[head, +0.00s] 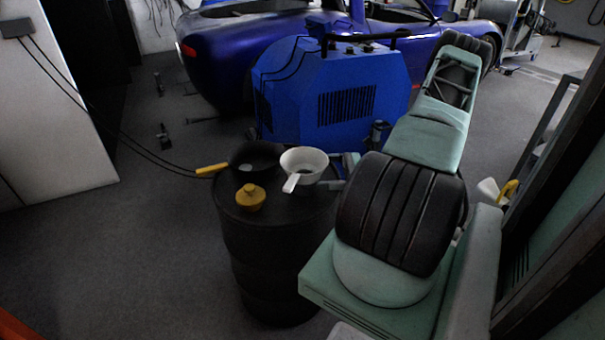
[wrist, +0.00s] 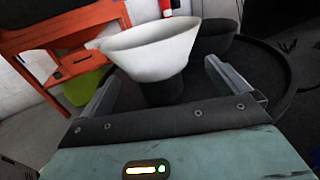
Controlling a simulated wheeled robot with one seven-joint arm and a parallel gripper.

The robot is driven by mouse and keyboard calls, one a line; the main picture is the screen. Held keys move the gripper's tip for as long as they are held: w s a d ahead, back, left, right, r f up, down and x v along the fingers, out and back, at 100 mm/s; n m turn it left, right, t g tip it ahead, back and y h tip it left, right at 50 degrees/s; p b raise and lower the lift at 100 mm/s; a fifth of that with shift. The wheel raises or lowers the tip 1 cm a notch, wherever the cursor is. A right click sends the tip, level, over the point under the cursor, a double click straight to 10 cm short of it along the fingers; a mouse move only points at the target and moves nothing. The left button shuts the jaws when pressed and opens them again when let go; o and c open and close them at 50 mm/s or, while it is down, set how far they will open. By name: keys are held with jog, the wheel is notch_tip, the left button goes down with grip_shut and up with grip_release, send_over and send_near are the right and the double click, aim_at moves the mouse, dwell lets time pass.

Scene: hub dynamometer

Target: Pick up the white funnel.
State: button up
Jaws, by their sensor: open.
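The white funnel (head: 304,161) is on the black drum top, its wide mouth up and its pale handle pointing toward the front left. In the wrist view the white funnel (wrist: 150,52) fills the upper middle, with a dark shape below its bowl. My gripper (head: 338,170) is low at the drum's right side, facing the funnel, and largely hidden behind my arm in the head view. In the wrist view my gripper (wrist: 163,72) is open, its two fingers apart and pointing toward the funnel, one on each side. I cannot tell whether either finger touches it.
A small yellow funnel-like piece (head: 250,199) is in front, all on the black drum (head: 275,250). A blue machine (head: 335,95) stands behind. An orange stand (wrist: 60,45) is in the wrist view.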

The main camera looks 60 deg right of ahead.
aim_at(300, 159)
jog(key=shift+a+b+x, duration=0.2)
jog(key=shift+b+x, duration=0.1)
jog(key=shift+x, duration=2.85)
jog(key=shift+s, duration=0.2)
jog(key=c, duration=0.9)
